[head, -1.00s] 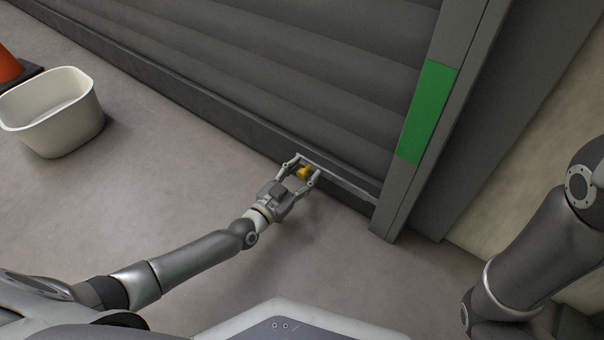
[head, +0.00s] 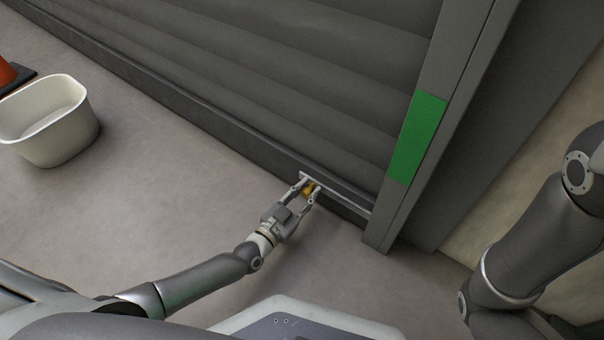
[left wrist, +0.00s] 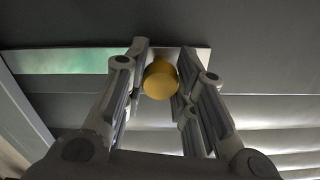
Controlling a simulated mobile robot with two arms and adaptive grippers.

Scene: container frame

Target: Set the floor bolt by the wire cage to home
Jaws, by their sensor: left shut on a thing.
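The floor bolt shows as a yellow knob (head: 308,190) on a pale metal bar (head: 343,194) along the bottom of the grey shutter, near the right-hand post. My left gripper (head: 311,185) is shut on the knob. In the left wrist view the round end of the knob (left wrist: 160,80) sits between the fingertips, in front of the metal plate. The fingers partly hide the knob in the head view. No wire cage shows in these frames. My right arm is at the right edge, and its gripper is out of view.
A green panel (head: 418,138) is on the grey door post (head: 377,233) to the right of the bolt. A cream bin (head: 50,150) and part of an orange cone (head: 8,73) stand at far left. The floor between bin and gripper is clear.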

